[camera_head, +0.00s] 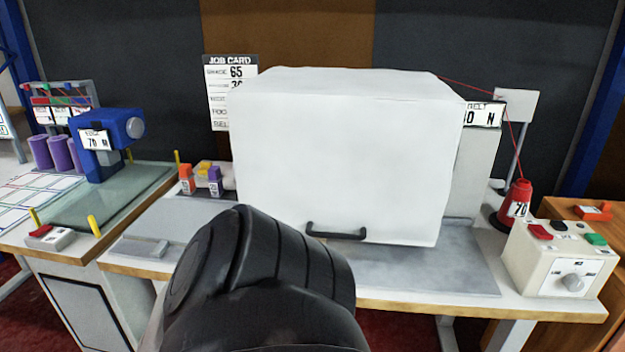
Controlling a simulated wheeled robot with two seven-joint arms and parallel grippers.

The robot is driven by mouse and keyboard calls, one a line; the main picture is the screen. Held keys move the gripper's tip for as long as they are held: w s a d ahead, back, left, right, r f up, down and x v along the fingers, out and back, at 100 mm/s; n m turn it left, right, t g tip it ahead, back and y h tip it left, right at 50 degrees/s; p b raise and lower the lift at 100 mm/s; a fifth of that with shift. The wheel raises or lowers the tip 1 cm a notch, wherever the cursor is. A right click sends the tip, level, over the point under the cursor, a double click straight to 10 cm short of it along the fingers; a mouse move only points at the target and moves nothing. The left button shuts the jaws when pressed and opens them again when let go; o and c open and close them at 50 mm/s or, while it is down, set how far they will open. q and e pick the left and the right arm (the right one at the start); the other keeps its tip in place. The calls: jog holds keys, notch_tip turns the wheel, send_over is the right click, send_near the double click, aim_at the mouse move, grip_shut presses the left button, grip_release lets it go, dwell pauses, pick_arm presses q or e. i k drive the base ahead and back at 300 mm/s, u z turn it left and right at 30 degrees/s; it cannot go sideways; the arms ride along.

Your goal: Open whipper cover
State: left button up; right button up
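The whipper cover (345,160) is a large white box on the middle bench. It looks closed and hides whatever is inside. Its black bar handle (336,234) runs along the lower edge of the front face, and nothing touches it that I can see. A dark link of one of my arms rises from the bottom centre, in front of the bench and just left of the handle. I cannot tell which arm it is. Neither gripper's fingers show.
A control box (562,258) with coloured buttons and a knob stands at the bench's right end. A red thread cone (516,203) stands behind it, its thread running up behind the cover. A blue machine (105,143) is on the left bench. The grey plate (420,272) before the cover is bare.

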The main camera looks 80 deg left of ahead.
aim_at(362, 155)
jog(key=u, duration=3.95)
jog(key=k, duration=0.85)
jog(key=z, duration=1.45)
jog(key=i, duration=0.5)
jog(key=z, duration=0.05)
